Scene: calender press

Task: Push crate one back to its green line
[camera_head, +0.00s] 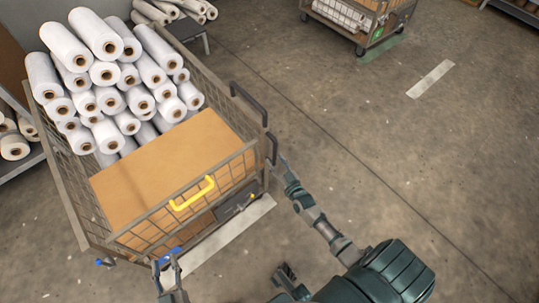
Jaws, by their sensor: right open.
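A large wire-mesh crate cart (66,190) stands at the left, loaded with white rolls and a tan board. It has a yellow handle (192,193) on its near side and black handles (249,103) on its right side. I cannot read a number on it. My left gripper (167,262) is at its near lower edge, fingers apart, with nothing clearly between them. My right gripper (277,163) is open at the cart's near right corner, close to the lower black handle; contact is unclear. A green floor strip (385,46) lies beside another cart at the top right.
Pale floor strips lie by the near cart (228,236) and at the right (432,79). A rack with rolls (18,168) is at the left edge. The floor at right is clear.

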